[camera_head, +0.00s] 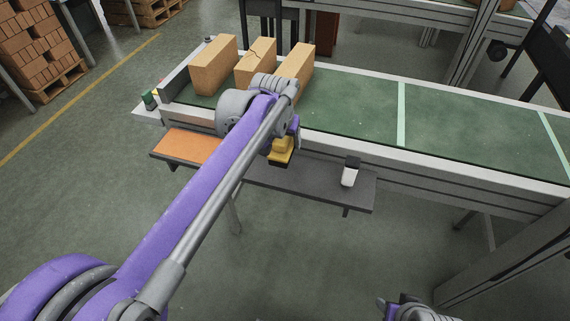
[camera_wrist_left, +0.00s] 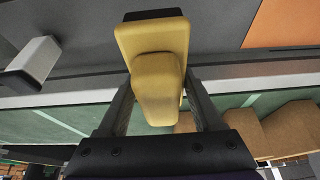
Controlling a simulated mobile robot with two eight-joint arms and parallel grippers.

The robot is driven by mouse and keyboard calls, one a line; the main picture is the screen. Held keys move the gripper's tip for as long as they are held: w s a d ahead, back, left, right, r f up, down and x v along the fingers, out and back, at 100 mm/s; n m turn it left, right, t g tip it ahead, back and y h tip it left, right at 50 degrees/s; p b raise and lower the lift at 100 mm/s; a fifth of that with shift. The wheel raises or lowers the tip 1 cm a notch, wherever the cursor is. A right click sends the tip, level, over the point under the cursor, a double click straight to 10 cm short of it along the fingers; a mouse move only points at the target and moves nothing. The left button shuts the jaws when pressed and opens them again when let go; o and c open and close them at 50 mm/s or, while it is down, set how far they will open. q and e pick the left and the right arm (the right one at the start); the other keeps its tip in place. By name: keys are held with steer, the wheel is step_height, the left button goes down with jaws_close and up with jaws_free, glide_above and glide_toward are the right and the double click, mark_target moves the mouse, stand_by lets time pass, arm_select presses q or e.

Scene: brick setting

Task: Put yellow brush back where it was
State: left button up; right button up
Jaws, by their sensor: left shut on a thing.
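The yellow brush (camera_head: 281,151) is in my left gripper (camera_head: 285,135), at the front edge of the conveyor, over the narrow dark shelf (camera_head: 310,184). In the left wrist view the yellow brush (camera_wrist_left: 154,60) fills the space between the two fingers of my left gripper (camera_wrist_left: 158,100), which are shut on its handle. The dark end of the brush points to the shelf; I cannot tell if it touches. The left part of the shelf has an orange patch (camera_head: 190,147), bare where visible. Part of my right arm shows at the bottom edge; its gripper fingers are not visible.
A white and black object (camera_head: 350,172) stands on the shelf to the right of the brush. Three tan bricks (camera_head: 213,66) stand on the green conveyor belt (camera_head: 350,105) behind my left arm. The shelf between brush and white object looks clear. Brick stacks (camera_head: 35,50) stand on pallets at far left.

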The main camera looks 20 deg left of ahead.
mark_target(280, 141)
arm_select(q)
steer(key=shift+f+b, duration=0.65)
steer(key=shift+f, duration=2.7)
steer(key=shift+f, duration=0.2)
steer(key=o, duration=1.3)
steer(key=p+v, duration=0.3)
steer(key=v, duration=0.9)
steer(key=shift+r, duration=0.3)
steer(key=s+a+f, duration=0.1)
steer(key=s+f, duration=0.4)
steer(key=s, duration=0.3)
steer(key=s+a+f, duration=0.1)
steer(key=s+f, duration=0.4)
steer(key=s, duration=0.4)
steer(key=s+f, duration=0.6)
steer(key=s, duration=0.2)
steer(key=shift+s+a, duration=0.3)
steer(key=shift+a, duration=0.1)
